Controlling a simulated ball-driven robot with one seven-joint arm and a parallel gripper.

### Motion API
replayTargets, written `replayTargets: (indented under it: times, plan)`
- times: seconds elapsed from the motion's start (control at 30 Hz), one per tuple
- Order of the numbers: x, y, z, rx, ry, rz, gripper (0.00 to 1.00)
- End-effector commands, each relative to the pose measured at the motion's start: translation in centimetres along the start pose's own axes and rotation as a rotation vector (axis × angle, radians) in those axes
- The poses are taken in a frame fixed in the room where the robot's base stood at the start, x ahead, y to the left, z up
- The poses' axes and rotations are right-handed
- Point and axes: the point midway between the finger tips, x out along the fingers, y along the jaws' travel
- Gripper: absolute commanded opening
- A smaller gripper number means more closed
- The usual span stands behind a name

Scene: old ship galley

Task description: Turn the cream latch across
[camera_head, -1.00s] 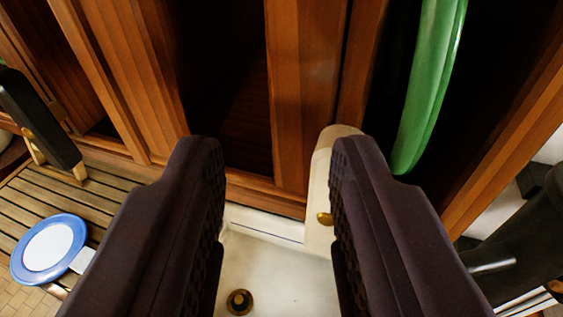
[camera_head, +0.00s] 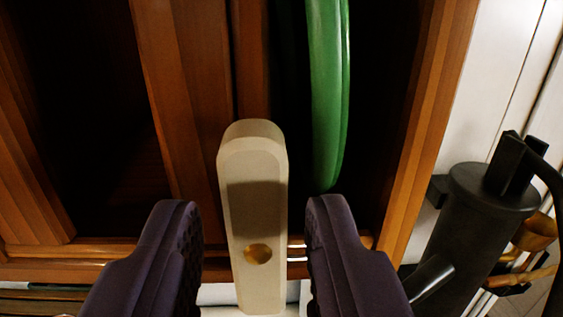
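The cream latch (camera_head: 252,205) is a long bar with a rounded upper end and a brass pivot (camera_head: 258,253) near its lower part. It stands upright in the picture, in front of the wooden cabinet frame. My gripper (camera_head: 254,215) is open, with one dark finger to the left of the latch and one to the right. Gaps show between the latch and both fingers. A shadow falls across the latch's middle. Its lower end runs to the bottom edge of the picture.
A green plate (camera_head: 328,95) stands on edge in the dark cabinet slot just right of the latch. The wooden cabinet frame (camera_head: 410,140) borders it. A black cylindrical fitting (camera_head: 482,225) is at the right, by a white wall. The left compartment looks dark and empty.

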Motion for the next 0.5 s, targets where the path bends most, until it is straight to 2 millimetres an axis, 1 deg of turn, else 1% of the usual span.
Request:
replayTargets:
  times: [0.03, 0.1, 0.2, 0.3, 0.5]
  plan:
    - [0.8, 0.1, 0.0, -0.001, -0.002, 0.002, 0.36]
    - [1.8, 0.0, -0.1, 0.0, -0.001, 0.0, 0.36]
    - [2.7, 0.0, -0.1, 0.0, -0.001, 0.0, 0.36]
    - [3.0, 0.0, -0.1, 0.0, 0.0, 0.0, 0.36]
    - [3.0, 0.0, -0.1, 0.001, 0.0, -0.001, 0.36]
